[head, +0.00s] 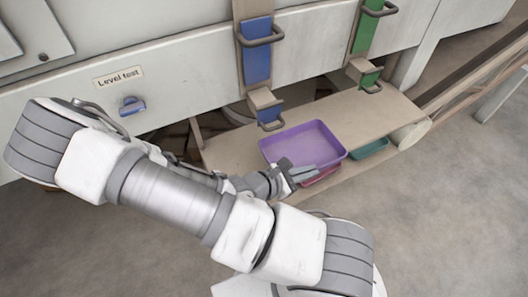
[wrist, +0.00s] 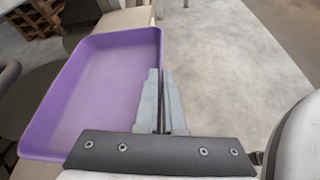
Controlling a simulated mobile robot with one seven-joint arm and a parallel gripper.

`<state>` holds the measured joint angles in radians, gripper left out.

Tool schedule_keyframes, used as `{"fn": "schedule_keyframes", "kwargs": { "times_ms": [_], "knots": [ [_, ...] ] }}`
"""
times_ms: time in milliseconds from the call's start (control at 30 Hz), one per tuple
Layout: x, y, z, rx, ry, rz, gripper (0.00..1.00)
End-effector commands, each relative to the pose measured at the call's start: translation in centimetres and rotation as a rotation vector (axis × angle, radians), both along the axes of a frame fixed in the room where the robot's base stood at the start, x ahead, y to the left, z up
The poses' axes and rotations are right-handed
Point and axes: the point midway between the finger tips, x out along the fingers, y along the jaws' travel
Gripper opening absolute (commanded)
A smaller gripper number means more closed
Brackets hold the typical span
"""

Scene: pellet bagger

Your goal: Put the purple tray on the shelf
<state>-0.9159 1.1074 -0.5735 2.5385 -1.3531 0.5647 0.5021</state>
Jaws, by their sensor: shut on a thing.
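The purple tray (head: 304,143) is empty and sits at or just above the beige shelf (head: 235,146) in the head view. I cannot tell whether it touches the shelf. My gripper (head: 298,172) is shut on the tray's near rim. In the wrist view the tray (wrist: 98,85) lies left of my gripper (wrist: 163,100), whose fingers close over its side wall. The tray looks level or nearly so. Part of its near wall is hidden behind the fingers.
A pink-red tray (head: 322,176) lies partly under the purple one, and a teal tray (head: 370,149) stands to its right. Above hang a blue slide (head: 257,60) and a green slide (head: 365,35) with handles. The shelf's left part is bare.

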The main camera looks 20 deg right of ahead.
Motion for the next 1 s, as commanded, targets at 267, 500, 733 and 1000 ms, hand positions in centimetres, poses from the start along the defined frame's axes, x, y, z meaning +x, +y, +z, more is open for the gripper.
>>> {"fn": "schedule_keyframes", "kwargs": {
  "times_ms": [267, 500, 733, 1000],
  "knots": [
    [0.5, 0.3, -0.7, 0.001, -0.007, 0.002, 0.0],
    [1.6, 0.9, -1.6, 0.0, -0.01, 0.007, 0.0],
    [2.0, 1.3, -2.2, 0.003, -0.004, -0.002, 0.0],
    [7.5, 4.7, -5.6, 0.0, -0.002, 0.0, 0.0]
  ]
}}
